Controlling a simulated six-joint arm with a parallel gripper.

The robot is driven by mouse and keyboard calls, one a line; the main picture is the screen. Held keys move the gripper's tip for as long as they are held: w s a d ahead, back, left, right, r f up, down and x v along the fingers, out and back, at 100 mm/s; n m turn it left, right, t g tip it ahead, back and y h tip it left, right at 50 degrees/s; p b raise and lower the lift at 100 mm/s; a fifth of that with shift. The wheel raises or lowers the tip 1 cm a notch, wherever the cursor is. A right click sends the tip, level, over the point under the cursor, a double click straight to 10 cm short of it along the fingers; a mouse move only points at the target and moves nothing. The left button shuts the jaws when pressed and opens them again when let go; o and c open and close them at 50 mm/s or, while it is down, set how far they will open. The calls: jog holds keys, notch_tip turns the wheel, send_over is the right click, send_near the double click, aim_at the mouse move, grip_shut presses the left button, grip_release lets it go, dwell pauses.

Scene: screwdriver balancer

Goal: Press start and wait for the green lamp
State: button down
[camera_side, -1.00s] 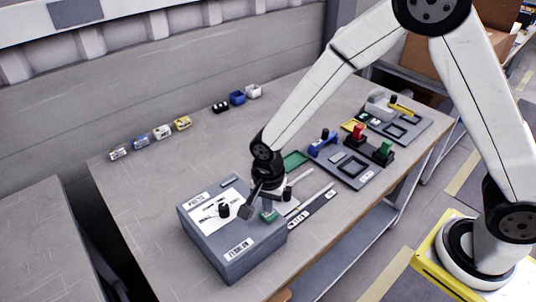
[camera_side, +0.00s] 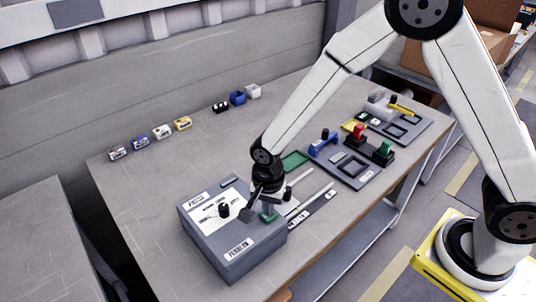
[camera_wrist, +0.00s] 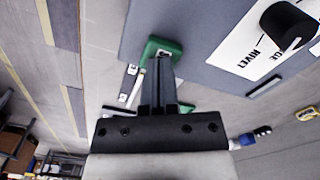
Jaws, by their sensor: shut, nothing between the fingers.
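The grey balancer box (camera_side: 235,258) sits at the front of the bench, with a white label panel and a black knob (camera_side: 224,210) on top. The knob also shows in the wrist view (camera_wrist: 287,25). A green start button (camera_side: 268,216) is at the box's right edge; in the wrist view the green block (camera_wrist: 161,48) is just beyond my fingertips. My gripper (camera_wrist: 160,62) is shut and empty, its tips at or very near the button. I cannot tell whether they touch it. No lit green lamp can be made out.
Several small coloured boxes (camera_side: 162,132) stand along the back of the bench. Right of my gripper lie a green tray (camera_side: 294,160), a long metal bar (camera_side: 312,200) and dark fixtures with red, green and blue parts (camera_side: 352,168). The bench's middle left is clear.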

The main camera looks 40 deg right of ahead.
dwell(0.7)
jog(key=shift+r, duration=3.4)
jog(key=shift+r, duration=3)
jog(key=s+d+f+n+t, duration=0.1)
jog(key=s+d+n, duration=0.3)
jog(key=d+n, duration=0.2)
jog(key=s+d+f+n+t, duration=0.1)
jog(key=s+d+f+n, duration=0.1)
jog(key=s+d+n, duration=0.3)
jog(key=d+n, duration=0.1)
jog(key=d, duration=0.3)
jog(key=shift+s+t, duration=0.2)
jog(key=shift+t, duration=0.1)
